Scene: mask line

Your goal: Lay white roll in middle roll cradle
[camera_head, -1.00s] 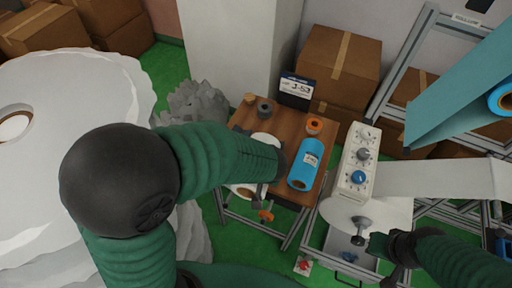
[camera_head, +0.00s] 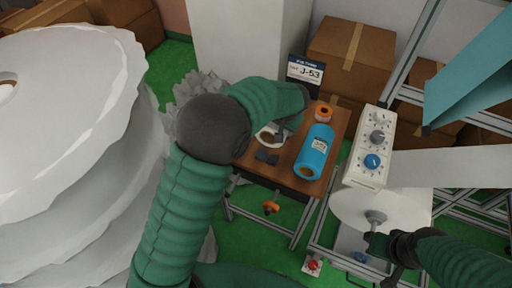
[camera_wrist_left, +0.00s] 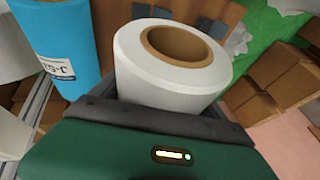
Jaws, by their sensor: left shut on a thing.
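My left gripper (camera_wrist_left: 165,112) is shut on the white roll (camera_wrist_left: 172,78). In the left wrist view the roll's brown core faces the camera. In the head view the roll (camera_head: 264,138) shows partly behind my left gripper (camera_head: 283,132), over the wooden table; whether it touches anything below is unclear. Dark grey blocks (camera_head: 266,157) lie on the table beside the roll, and more show behind it in the wrist view (camera_wrist_left: 205,26). They may be the roll cradle; I cannot tell which is the middle one. My right gripper (camera_head: 382,262) is at the lower right; its jaw state is unclear.
A blue labelled roll (camera_head: 314,152) lies on the table (camera_head: 285,178), right of the white roll. An orange roll (camera_head: 323,113) and a J-53 sign (camera_head: 304,75) are behind it. A machine with dials (camera_head: 369,150) stands to the right. Large white rolls (camera_head: 70,170) fill the left.

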